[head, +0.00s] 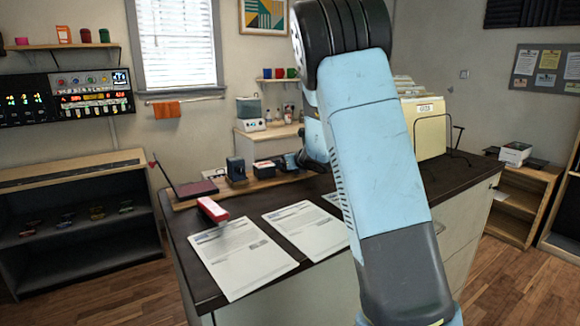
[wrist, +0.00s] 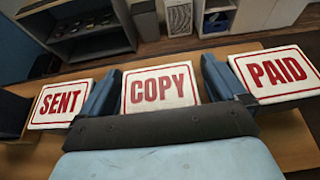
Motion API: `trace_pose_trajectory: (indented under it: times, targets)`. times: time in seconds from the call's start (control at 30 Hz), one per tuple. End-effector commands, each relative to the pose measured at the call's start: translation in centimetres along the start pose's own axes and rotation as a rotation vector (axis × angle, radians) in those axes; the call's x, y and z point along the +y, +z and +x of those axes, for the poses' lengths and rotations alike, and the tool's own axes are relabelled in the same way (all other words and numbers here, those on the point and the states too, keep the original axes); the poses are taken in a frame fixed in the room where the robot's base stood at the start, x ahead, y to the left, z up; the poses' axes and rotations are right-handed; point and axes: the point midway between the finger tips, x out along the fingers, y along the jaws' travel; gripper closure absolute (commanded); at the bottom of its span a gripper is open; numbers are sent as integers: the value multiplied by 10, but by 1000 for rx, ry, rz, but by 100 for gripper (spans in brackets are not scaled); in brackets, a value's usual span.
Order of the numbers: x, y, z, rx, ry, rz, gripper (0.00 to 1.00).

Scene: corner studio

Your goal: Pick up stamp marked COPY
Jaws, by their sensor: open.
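The COPY stamp (wrist: 160,88) shows in the wrist view as a white square top with red letters and a red border. My gripper (wrist: 160,70) is open, with one blue-grey finger on each side of the COPY stamp. I cannot tell whether the fingers touch it. The SENT stamp (wrist: 61,103) is just left of the left finger, and the PAID stamp (wrist: 276,73) is just right of the right finger. In the head view, my forearm hides part of the gripper area, and the stamp labels cannot be read.
In the head view, a wooden tray (head: 183,205) lies along the desk's back edge. An open ink pad (head: 198,189) and a red object (head: 212,209) are at its left. Printed sheets (head: 240,257) lie in front. A file rack (head: 428,135) stands at the right.

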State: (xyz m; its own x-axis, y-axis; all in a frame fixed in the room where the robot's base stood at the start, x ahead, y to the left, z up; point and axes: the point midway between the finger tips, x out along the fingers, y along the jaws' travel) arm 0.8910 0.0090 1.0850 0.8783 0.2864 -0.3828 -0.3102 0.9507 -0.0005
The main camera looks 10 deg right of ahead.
Motion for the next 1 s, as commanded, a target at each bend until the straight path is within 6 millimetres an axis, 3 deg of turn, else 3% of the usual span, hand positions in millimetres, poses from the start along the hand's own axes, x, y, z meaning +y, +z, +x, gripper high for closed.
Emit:
trace_pose_trajectory:
  times: [0.3, 0.9, 1.0]
  targets:
    - [0, 0, 4, 0, -1, 1, 2]
    - [-1, 0, 4, 0, -1, 1, 58]
    - [-1, 0, 4, 0, -1, 1, 59]
